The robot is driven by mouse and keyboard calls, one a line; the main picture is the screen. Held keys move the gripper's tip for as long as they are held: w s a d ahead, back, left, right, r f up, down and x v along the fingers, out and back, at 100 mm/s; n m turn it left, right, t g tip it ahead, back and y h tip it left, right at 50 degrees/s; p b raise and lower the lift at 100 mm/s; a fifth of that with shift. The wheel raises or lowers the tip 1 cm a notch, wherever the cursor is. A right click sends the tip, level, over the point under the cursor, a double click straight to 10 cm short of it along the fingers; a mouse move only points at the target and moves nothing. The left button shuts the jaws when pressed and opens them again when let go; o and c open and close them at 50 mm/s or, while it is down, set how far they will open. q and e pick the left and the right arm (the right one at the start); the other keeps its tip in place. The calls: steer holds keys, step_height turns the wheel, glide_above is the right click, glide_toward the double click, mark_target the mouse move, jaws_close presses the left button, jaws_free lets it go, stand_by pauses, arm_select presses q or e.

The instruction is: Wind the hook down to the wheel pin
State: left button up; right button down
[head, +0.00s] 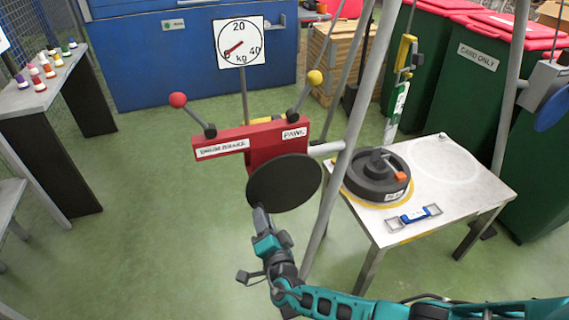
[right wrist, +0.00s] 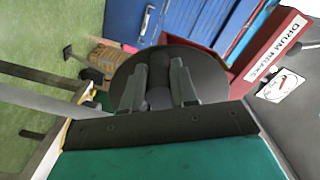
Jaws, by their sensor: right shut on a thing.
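My right gripper (head: 260,212) is shut on the handle at the black winch disc (head: 285,182); the fingers (right wrist: 158,88) also close round a dark grip in the right wrist view. The disc is on a red winch housing (head: 270,146) with "drum brake" and "pawl" labels. A red-knobbed lever (head: 178,100) and a yellow-knobbed lever (head: 314,78) rise from it. A yellow hook block (head: 404,52), with a green and white strip (head: 396,108) below it, hangs above the table's back edge. A black wheel (head: 365,188) with a central pin and orange piece lies on the table. My left gripper is out of view.
A dial in kg (head: 240,43) has its needle near zero. The light table (head: 460,205) carries a blue-handled level (head: 414,216). Grey frame legs (head: 347,140) stand between winch and table. Green bins (head: 460,80) stand behind.

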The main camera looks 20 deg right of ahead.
steer(key=shift+s+d+f, duration=0.15)
steer(key=shift+f, duration=0.15)
steer(key=shift+d+f+n, duration=0.55)
steer(key=shift+f+n, duration=0.15)
steer(key=shift+n, duration=0.5)
steer(key=c, duration=1.3)
jaws_free()
steer(key=o, duration=0.6)
steer(key=shift+a+r, duration=0.1)
steer(key=shift+r, duration=0.1)
steer(key=shift+s+p, duration=1.95)
steer(key=shift+s, duration=1.9)
